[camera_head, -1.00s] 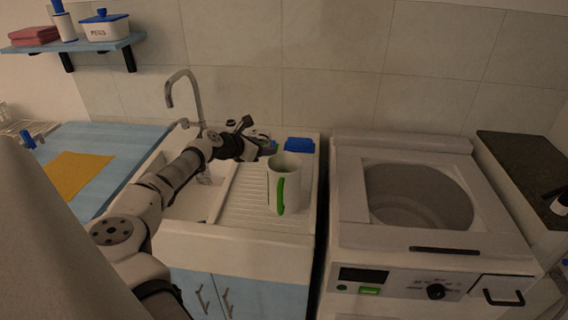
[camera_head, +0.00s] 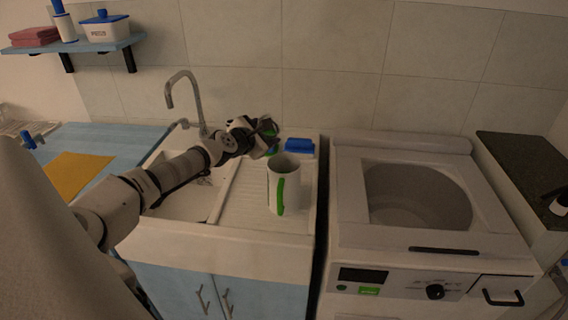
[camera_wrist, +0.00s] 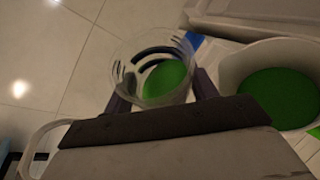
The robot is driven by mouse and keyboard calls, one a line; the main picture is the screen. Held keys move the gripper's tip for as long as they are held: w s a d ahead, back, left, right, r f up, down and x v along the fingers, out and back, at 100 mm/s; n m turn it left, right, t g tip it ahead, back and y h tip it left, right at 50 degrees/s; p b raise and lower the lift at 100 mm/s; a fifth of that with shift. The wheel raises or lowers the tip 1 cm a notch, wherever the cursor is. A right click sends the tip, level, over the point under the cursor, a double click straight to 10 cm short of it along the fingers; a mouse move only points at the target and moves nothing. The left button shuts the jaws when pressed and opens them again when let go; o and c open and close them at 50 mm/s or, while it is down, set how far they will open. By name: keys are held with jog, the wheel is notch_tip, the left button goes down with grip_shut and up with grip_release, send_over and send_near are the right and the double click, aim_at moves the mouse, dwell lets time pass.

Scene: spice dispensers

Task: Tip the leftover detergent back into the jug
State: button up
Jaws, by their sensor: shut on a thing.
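The jug (camera_head: 285,187) is white with a green handle and stands upright on the ribbed drainer. In the wrist view, the jug (camera_wrist: 240,66) is at the right, with green liquid inside. My gripper (camera_head: 266,137) is shut on a clear cup (camera_wrist: 124,58) with dark markings, behind and left of the jug in the head view. Green liquid (camera_wrist: 166,80) lies towards the lower right of the cup in the wrist view. The cup is apart from the jug. In the head view the cup is small and partly hidden by my gripper.
The faucet (camera_head: 186,88) rises at the back of the sink (camera_head: 178,203), left of my gripper. A yellow cloth (camera_head: 77,175) lies on the left counter.

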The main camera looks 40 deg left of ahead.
aim_at(275, 121)
jog(key=shift+s+d+r+m+t+y, duration=0.1)
jog(key=shift+d+r+m+t+y, duration=0.4)
jog(key=shift+m, duration=0.3)
dwell(0.5)
jog(key=shift+a+f+m+t+b, duration=0.15)
jog(key=shift+f+m+t+b, duration=0.15)
jog(key=shift+m+b, duration=0.35)
dwell(0.6)
jog(key=shift+r+m+t+y+b, duration=0.7)
jog(key=shift+m+b, duration=0.65)
jog(key=shift+b, duration=0.8)
dwell(0.6)
jog(key=shift+s+d+r+m+t+b, duration=0.1)
jog(key=shift+d+r+m+t+b, duration=0.25)
jog(key=shift+b, duration=0.4)
jog(key=shift+s+d+r+m+t+b, duration=0.15)
jog(key=shift+d+m+b, duration=0.2)
jog(key=shift+d+b, duration=0.3)
dwell(0.4)
jog(key=shift+r+m+b, duration=0.1)
jog(key=shift+m+b, duration=0.4)
jog(key=shift+b, duration=0.7)
